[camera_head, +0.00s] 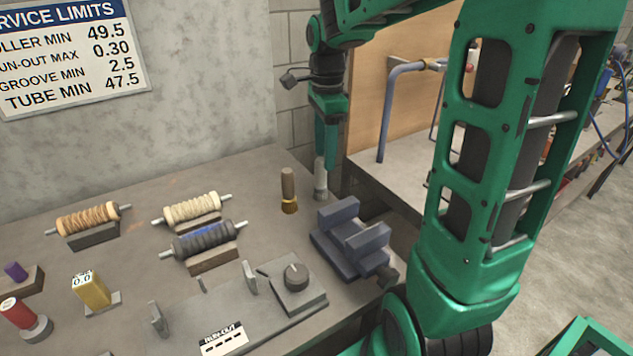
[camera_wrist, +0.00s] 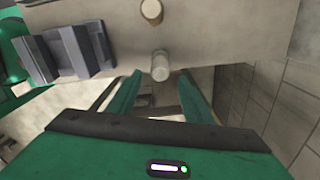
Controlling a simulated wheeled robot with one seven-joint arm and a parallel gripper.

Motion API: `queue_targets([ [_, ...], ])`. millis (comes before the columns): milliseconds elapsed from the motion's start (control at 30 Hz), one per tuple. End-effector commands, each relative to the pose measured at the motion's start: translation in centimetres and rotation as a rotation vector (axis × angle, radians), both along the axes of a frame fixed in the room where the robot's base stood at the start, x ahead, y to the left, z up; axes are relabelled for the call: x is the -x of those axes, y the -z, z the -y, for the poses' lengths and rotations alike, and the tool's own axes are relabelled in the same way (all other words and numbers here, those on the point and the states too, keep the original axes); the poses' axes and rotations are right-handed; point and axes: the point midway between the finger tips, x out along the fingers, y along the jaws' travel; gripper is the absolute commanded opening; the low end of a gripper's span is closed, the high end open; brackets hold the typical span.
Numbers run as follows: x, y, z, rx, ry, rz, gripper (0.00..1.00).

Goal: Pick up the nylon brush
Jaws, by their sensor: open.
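Two upright brush-like pieces stand near the table's back right edge; I cannot tell for sure which is the nylon brush. One is a brown-handled brush (camera_head: 288,185) with a gold band and brown bristles. The other is a pale grey cylinder (camera_head: 320,180) to its right. My gripper (camera_head: 326,165) points down beside the grey cylinder, open and empty. In the wrist view, the grey cylinder (camera_wrist: 160,66) shows just beyond and between the open fingertips (camera_wrist: 158,88), and the round top of the brown handle (camera_wrist: 151,11) lies farther off.
A blue-grey vise (camera_head: 350,240) stands close in front of the two upright pieces. Several rollers on cradles (camera_head: 193,207) and a run-out gauge stand (camera_head: 285,290) lie to the left. The wall is behind; the table edge is just right of the grey cylinder.

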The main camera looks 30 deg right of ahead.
Motion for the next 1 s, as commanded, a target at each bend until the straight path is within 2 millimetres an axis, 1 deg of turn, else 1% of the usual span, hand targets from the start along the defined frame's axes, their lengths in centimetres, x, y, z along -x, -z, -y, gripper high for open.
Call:
queue_targets([
  [33,0.0,0.8,-0.3,-0.001,-0.005,-0.004,0.46],
  [100,0.0,1.7,-0.5,-0.001,-0.008,-0.004,0.46],
  [367,-0.2,3.4,-0.8,0.000,-0.013,-0.001,0.46],
  [600,-0.2,6.7,-1.2,0.000,-0.014,-0.004,0.46],
  [700,-0.3,7.6,-1.2,0.000,-0.013,-0.002,0.46],
  [800,-0.3,8.0,-1.2,0.001,-0.013,0.000,0.46],
  [1000,-0.3,8.0,-1.2,0.001,-0.014,0.000,0.46],
])
